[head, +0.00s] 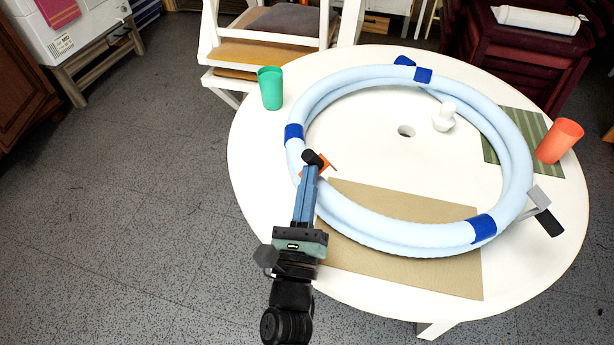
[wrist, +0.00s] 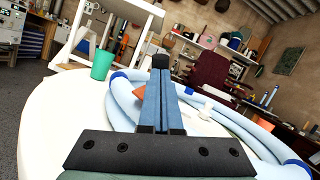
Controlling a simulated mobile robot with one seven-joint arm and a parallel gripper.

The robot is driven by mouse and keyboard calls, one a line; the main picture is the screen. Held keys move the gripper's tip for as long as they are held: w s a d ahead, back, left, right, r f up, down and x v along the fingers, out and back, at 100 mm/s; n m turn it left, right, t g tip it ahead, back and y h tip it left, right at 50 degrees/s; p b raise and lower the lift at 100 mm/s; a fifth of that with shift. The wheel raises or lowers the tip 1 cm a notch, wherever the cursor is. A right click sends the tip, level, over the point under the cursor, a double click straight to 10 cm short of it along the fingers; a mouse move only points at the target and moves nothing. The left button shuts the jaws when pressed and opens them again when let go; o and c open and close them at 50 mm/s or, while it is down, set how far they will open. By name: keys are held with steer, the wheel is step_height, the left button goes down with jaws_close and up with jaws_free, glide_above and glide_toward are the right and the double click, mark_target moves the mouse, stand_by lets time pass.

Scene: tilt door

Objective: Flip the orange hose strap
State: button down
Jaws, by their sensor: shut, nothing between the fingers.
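A coiled light-blue hose (head: 362,222) lies as a ring on the round white table (head: 365,165). The orange hose strap (head: 326,164) is at the ring's left side, largely hidden by my gripper. In the wrist view a bit of the orange strap (wrist: 139,93) shows left of the fingers. My gripper (head: 313,159) is shut and empty, its black fingertips over or beside the strap; I cannot tell whether they touch it. The fingertips also show in the wrist view (wrist: 160,62).
Dark blue straps (head: 293,133) band the hose elsewhere. A green cup (head: 270,88), a white knobbed object (head: 444,117), an orange cup (head: 559,141) and a grey-black clamp-like item (head: 543,208) are on the table. A tan mat (head: 400,262) lies in front. The ring's middle is mostly clear.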

steer(key=shift+d+r+p, duration=0.1)
steer(key=shift+r+p, duration=0.1)
steer(key=shift+p, duration=0.15)
steer(key=m+g+p, duration=0.1)
steer(key=p, duration=0.1)
steer(key=m+g+p, duration=0.1)
steer(key=p, duration=0.1)
steer(key=d+m+g+p, duration=0.1)
steer(key=p, duration=0.1)
steer(key=shift+w+f+m+p, duration=0.2)
steer(key=shift+w+m+p, duration=0.15)
steer(key=shift+w+m, duration=0.05)
steer(key=shift+d, duration=0.15)
steer(key=shift+s+f, duration=0.1)
